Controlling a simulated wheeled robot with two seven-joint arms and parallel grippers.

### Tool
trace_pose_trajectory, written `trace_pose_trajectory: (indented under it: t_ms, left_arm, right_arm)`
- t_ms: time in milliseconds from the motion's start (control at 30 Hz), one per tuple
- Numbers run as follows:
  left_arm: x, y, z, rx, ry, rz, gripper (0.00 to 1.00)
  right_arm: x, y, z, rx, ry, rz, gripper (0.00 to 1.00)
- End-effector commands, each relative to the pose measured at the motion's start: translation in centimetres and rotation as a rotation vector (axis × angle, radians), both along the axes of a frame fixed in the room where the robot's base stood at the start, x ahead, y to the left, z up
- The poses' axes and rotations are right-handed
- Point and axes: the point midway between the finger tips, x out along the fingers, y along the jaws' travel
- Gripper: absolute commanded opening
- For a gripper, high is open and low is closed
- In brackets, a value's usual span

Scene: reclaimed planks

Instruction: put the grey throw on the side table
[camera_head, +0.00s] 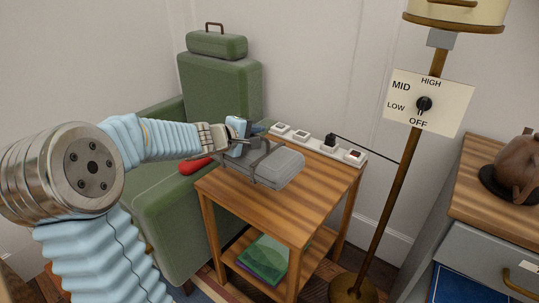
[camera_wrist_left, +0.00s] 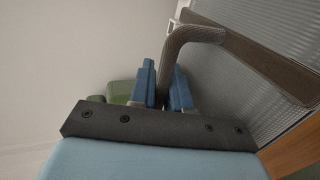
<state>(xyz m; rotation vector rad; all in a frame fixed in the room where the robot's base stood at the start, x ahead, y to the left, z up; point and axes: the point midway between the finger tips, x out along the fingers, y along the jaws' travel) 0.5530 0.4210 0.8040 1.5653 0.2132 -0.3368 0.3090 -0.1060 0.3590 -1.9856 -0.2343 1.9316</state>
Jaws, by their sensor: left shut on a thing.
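The grey throw (camera_head: 281,168) is a folded grey bundle with a darker strap and handle. It is over the left part of the wooden side table (camera_head: 310,207); I cannot tell whether its underside touches the top. My left gripper (camera_head: 240,135) is at its upper left, shut on its handle. In the left wrist view, the blue fingers (camera_wrist_left: 163,88) stand on either side of the grey-brown handle, and the throw's ribbed grey surface (camera_wrist_left: 225,75) fills the right. My right gripper is not in view.
A strip of several switches (camera_head: 318,142) runs along the table's back edge. A green armchair (camera_head: 222,90) stands left, with a red item (camera_head: 195,166) on its seat. A brass lamp pole (camera_head: 390,205) and a drawer cabinet (camera_head: 480,245) stand right. The table's front right top is clear.

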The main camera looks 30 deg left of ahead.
Motion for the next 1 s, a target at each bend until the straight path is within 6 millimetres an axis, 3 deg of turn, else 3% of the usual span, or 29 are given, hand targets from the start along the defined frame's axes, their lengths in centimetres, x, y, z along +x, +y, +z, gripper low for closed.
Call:
trace_pose_trajectory:
  t_ms: [100, 200, 433, 600, 1000]
  left_arm:
    - [1.9, -0.4, -2.8, -0.004, 0.003, 0.0, 0.0]
    - [3.0, -0.7, -4.1, -0.002, 0.001, -0.002, 0.0]
    - [4.2, -0.9, -5.6, 0.001, -0.001, 0.0, 0.0]
    - [4.5, -1.0, -8.5, -0.001, 0.001, 0.0, 0.0]
    - [4.5, -1.0, -8.9, 0.0, -0.001, 0.001, 0.0]
  right_arm:
    - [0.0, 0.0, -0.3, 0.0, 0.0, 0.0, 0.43]
    - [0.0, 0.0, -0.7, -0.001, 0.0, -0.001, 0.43]
    - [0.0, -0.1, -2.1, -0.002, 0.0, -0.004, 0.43]
    - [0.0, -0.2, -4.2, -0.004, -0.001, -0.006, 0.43]
    - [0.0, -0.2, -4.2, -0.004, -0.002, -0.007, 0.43]
